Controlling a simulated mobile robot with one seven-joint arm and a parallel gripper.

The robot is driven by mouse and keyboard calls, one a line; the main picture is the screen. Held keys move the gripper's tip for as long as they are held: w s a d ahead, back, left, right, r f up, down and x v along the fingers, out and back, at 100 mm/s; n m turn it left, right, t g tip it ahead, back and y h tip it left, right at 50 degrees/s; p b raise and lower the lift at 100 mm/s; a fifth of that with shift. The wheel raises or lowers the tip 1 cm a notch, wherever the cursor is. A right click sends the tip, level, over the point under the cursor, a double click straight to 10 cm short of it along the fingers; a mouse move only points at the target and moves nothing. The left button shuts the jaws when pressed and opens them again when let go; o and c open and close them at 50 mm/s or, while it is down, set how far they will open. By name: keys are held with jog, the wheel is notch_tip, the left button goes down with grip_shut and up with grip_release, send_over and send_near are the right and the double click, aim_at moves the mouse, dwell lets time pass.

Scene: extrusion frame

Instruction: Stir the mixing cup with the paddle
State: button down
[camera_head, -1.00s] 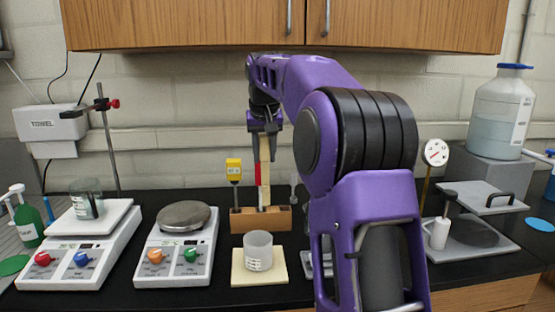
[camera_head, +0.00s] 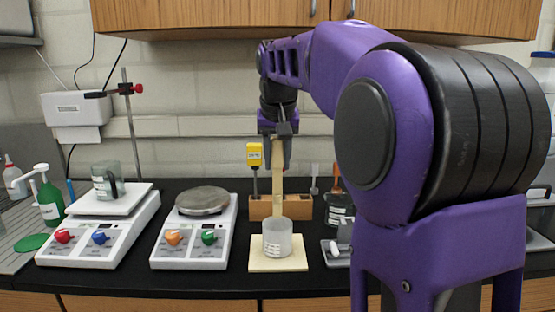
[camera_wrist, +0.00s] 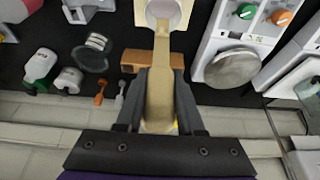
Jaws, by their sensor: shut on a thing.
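My gripper (camera_head: 278,165) is shut on the wooden paddle (camera_head: 278,190), which hangs upright from the jaws. The paddle also shows in the wrist view (camera_wrist: 160,95), broad between the fingers and narrow toward its far end. The mixing cup (camera_head: 277,241) is a frosted white cup with a printed label, standing on a pale square pad (camera_head: 262,263). The paddle's lower end is at the cup's rim in both views; I cannot tell how far inside it reaches. The cup is partly cut off at the top of the wrist view (camera_wrist: 150,14).
A wooden holder block (camera_head: 259,208) stands behind the cup, with a yellow-topped tool (camera_head: 254,157) in it. Two hotplate-like devices stand left, one with a glass beaker (camera_head: 104,180). My arm hides the right side.

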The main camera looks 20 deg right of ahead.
aim_at(277, 189)
jog(key=shift+f+b, duration=1.5)
jog(key=shift+f, duration=2.5)
